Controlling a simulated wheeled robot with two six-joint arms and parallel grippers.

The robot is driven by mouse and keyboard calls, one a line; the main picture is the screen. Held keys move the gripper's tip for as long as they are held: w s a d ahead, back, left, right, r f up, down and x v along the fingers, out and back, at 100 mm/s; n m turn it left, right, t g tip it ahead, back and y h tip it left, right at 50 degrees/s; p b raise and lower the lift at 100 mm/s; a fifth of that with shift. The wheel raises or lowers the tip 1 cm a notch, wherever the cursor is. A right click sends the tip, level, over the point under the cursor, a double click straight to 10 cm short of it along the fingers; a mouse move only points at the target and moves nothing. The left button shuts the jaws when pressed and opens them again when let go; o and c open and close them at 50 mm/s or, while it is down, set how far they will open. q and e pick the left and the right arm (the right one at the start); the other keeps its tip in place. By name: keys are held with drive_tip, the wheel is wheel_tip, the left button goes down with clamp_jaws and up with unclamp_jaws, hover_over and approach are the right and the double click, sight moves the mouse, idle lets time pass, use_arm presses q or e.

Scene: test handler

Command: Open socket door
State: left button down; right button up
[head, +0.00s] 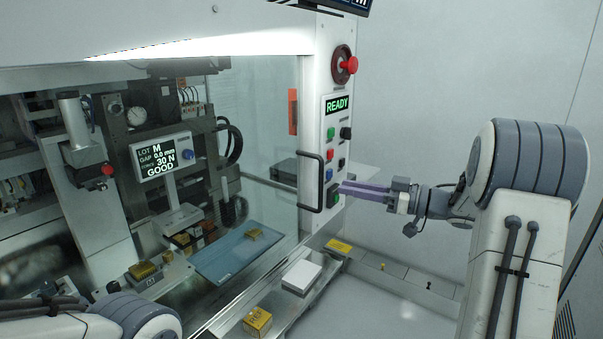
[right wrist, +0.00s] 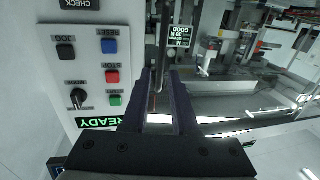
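A clear glass door (head: 268,120) covers the front of the test machine and appears closed. A black bar handle (head: 322,180) stands upright near its right edge, beside the button panel. My right gripper (head: 342,188) reaches in from the right, with its purple fingers pointing at the handle. In the right wrist view, the gripper (right wrist: 162,75) has its two fingers apart, with the dark handle bar (right wrist: 162,45) lined up in the gap between them. I cannot tell whether they touch it. Part of my left arm shows at the lower left; its gripper is out of view.
The panel has a red emergency knob (head: 350,65), a green READY display (head: 337,104) and several buttons close to my right gripper. On the front ledge are a white block (head: 301,277) and a yellow box (head: 257,322). A blue mat (head: 225,262) lies behind the glass.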

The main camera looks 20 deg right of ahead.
drive_tip(key=p, duration=0.4)
hover_over(311, 209)
drive_tip(key=shift+r, duration=0.2)
drive_tip(key=shift+w+a+f, duration=0.1)
drive_tip(key=shift+w+a, duration=0.2)
clamp_jaws()
idle(0.9)
